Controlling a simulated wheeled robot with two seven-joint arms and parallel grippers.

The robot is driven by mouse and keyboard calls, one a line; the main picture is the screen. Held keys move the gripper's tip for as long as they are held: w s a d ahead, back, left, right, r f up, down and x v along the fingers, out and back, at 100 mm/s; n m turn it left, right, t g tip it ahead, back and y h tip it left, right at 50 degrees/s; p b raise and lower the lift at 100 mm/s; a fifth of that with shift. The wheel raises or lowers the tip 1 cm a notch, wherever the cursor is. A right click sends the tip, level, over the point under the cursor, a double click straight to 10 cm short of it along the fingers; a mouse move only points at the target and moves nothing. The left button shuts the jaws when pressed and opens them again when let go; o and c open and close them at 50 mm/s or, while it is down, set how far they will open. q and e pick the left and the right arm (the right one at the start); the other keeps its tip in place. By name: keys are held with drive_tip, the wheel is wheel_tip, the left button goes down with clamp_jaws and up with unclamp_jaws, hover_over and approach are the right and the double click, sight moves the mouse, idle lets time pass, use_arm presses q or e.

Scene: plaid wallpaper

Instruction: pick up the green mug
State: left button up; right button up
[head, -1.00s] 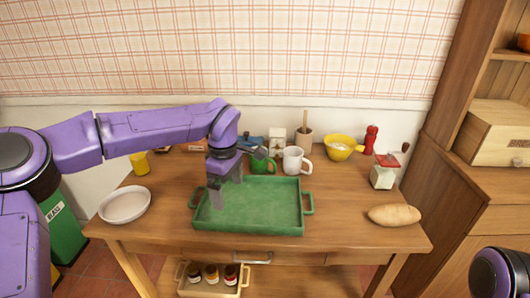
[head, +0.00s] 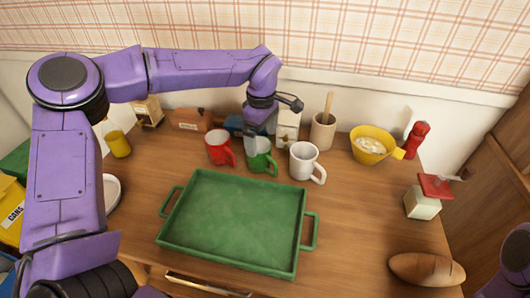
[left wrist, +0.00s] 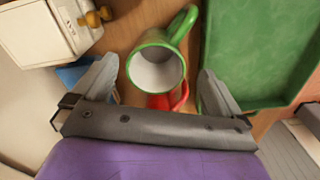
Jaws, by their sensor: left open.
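The green mug (head: 262,160) stands upright on the wooden table, behind the green tray and between a red mug and a white mug. My left gripper (head: 261,132) points down right at the green mug and partly hides its top. In the left wrist view the mug (left wrist: 156,67) shows its pale, empty inside, with its handle toward the top right. There my left gripper (left wrist: 158,82) is open, one finger on each side of the mug in the picture. I cannot tell whether the fingers touch it. My right gripper is out of view.
The red mug (head: 219,148) and white mug (head: 305,161) stand close on either side. The green tray (head: 169,228) fills the table's middle. Behind are a white box (head: 288,126), a toaster-like brown item (head: 190,119) and a utensil pot (head: 322,133). A yellow bowl (head: 369,145) stands right.

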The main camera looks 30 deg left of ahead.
sight(261, 155)
use_arm(q)
drive_tip(key=f, duration=0.8)
drive_tip(key=shift+w+a+f, duration=0.1)
drive_tip(key=shift+w+a, duration=0.1)
drive_tip(key=shift+a, duration=0.05)
drive_tip(key=c, duration=1)
drive_tip(key=shift+c, duration=0.2)
